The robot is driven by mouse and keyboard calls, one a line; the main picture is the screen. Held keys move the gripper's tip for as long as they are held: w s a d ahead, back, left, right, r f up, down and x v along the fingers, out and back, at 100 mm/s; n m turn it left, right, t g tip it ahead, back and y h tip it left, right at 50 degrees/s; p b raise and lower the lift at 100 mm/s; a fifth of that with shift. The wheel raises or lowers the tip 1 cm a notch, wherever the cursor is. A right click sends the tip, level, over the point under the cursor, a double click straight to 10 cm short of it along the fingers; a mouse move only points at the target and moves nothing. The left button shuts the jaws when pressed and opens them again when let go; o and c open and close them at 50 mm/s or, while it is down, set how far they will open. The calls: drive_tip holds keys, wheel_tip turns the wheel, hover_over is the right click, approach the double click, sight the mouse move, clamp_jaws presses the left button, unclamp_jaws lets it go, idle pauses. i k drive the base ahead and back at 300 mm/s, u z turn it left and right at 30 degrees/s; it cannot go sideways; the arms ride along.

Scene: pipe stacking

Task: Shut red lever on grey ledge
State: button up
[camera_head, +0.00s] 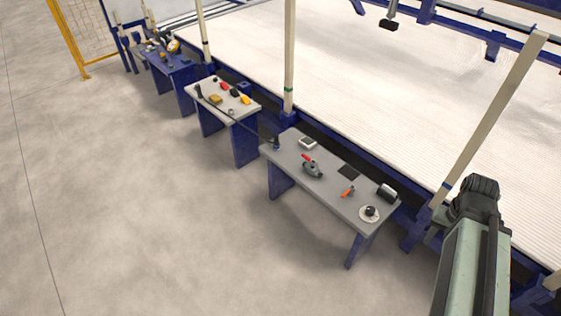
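A small red lever (307,157) sits on top of a dark grey valve-like fitting (313,170). The fitting stands on the grey ledge (335,196), the top of the nearest bench with blue legs, towards its left half. The lever slants up towards the upper left; at this size I cannot tell its exact angle to the fitting. Part of my own body, a pale green link with a black joint, shows at the lower right, well apart from the lever. My gripper's fingers do not show.
On the same ledge are a white-framed box (307,143), a dark flat pad (348,172), an orange item (347,192), a round white-based knob (370,213) and a grey-black box (387,193). Two more benches stand farther left. Open concrete floor (180,230) lies in front.

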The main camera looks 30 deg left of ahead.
sight(313, 162)
drive_tip(key=u, duration=1.6)
drive_tip(key=i, duration=1.55)
drive_tip(key=u, duration=0.75)
drive_tip(key=k, duration=0.85)
drive_tip(key=u, duration=0.2)
drive_tip(key=i, duration=0.9)
drive_tip(key=z, duration=0.1)
